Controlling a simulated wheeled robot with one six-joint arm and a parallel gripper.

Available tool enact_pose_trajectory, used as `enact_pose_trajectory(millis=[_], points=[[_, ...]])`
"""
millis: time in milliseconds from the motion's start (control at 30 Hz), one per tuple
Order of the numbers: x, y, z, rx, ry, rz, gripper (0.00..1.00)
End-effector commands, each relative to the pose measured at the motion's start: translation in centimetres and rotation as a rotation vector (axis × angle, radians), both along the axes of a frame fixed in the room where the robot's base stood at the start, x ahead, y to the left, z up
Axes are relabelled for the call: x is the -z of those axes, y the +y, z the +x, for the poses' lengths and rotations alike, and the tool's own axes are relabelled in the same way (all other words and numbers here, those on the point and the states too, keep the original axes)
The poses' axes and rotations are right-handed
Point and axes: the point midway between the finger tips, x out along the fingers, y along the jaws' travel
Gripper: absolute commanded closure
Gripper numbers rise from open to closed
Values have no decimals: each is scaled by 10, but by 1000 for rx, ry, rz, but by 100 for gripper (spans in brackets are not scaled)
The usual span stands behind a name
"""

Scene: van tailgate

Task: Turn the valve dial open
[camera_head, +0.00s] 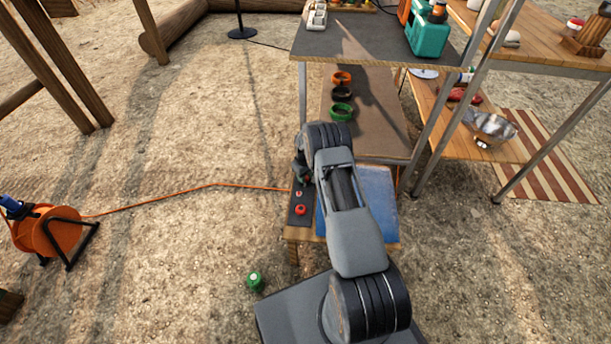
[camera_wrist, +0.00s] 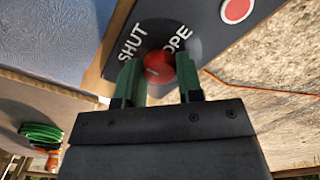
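The valve dial (camera_wrist: 186,70) is a red knob on a dark panel in the wrist view, with SHUT lettered to its left and a partly cut-off OPE lettered above right. A pale mark shows on its left part. My gripper (camera_wrist: 162,84) has its two green fingers apart at the dial, one on its left side and one overlapping its right side. I cannot tell whether they press on it. In the head view my gripper (camera_head: 301,172) is over the narrow dark panel (camera_head: 296,215); the dial is hidden there.
A red round button (camera_wrist: 237,9) sits on the panel near the dial. A blue board (camera_head: 372,196) lies right of the panel. Shelves (camera_head: 350,45) with coloured coils stand behind. An orange cord (camera_head: 200,187) runs to a reel (camera_head: 48,232). A green item (camera_head: 255,281) lies on open ground.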

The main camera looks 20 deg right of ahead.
Motion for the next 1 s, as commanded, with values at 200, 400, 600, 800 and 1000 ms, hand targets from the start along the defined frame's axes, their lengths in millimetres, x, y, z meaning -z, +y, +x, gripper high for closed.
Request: enact_pose_trajectory(millis=[200,400,600,800,1000], points=[[0,0,0,0,0,0,87],[0,0,0,9,1,1,90],[1,0,0,81,1,1,90],[2,0,0,236,2,0,90],[1,0,0,427,1,1,90]])
